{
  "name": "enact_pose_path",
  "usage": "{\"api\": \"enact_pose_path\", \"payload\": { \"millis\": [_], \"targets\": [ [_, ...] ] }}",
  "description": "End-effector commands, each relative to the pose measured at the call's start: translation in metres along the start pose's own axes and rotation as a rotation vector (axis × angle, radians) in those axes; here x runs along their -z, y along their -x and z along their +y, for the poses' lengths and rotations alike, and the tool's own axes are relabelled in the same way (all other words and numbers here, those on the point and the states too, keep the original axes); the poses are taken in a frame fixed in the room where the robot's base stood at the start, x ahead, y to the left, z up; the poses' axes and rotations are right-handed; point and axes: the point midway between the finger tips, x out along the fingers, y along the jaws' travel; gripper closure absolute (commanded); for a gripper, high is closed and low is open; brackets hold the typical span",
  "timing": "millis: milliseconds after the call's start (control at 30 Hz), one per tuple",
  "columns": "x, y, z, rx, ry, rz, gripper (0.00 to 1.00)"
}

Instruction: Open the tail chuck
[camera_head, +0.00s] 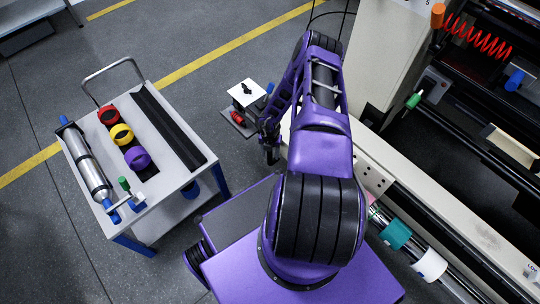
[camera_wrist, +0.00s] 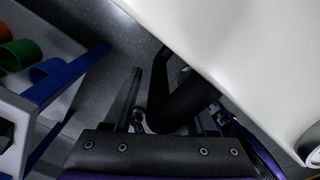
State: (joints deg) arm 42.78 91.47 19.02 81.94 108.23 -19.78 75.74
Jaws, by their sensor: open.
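My gripper (camera_head: 271,152) hangs beside the left edge of the cream machine frame (camera_head: 372,150) in the head view. In the wrist view my gripper (camera_wrist: 177,110) is open. A dark cylindrical part with a thin bent bar (camera_wrist: 160,72) shows between its fingers, close to the pale machine panel (camera_wrist: 250,50). I cannot tell whether the fingers touch it, or whether it belongs to the tail chuck. A shaft with a teal roll (camera_head: 395,234) and a white roll (camera_head: 430,265) lies along the machine. I cannot pick out the tail chuck with certainty; my arm hides part of the machine.
A cart (camera_head: 150,90) at left carries a silver roller (camera_head: 88,168), red, yellow and purple items and a black bar. A white box with a black knob (camera_head: 247,88) stands beyond my gripper. The cart's blue edge (camera_wrist: 68,78) shows in the wrist view. Floor lies between.

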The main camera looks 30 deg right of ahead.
Motion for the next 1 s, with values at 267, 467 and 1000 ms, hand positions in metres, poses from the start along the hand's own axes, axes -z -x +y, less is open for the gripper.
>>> {"api": "enact_pose_path", "payload": {
  "millis": [267,467,1000],
  "targets": [
    [0.0,-0.009,0.0002,0.0,0.001,0.0,0.43],
    [0.0,-0.0088,0.0001,0.0,0.001,0.0,0.54],
    [0.0001,-0.008,0.0034,-0.005,0.004,-0.001,1.0]
  ]
}}
